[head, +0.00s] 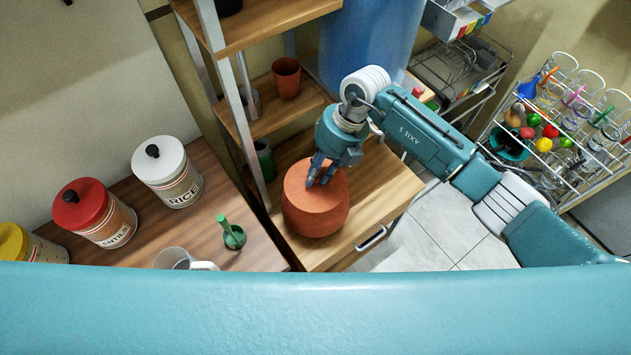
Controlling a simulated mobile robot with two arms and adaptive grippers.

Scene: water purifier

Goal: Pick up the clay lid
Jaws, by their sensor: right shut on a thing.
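The clay lid (308,206) is a flat, orange-brown disc on top of the round clay pot (316,218), which stands on a wooden surface of the shelf unit in the middle of the head view. My right gripper (319,183) comes down from above at the lid's centre and is shut on the lid's grip, which the fingers mostly hide. The lid appears to sit on the pot; I cannot tell whether there is a gap. My left gripper is not in view.
A shelf post (233,95) stands left of the pot. A rack of glasses (560,125) is at right.

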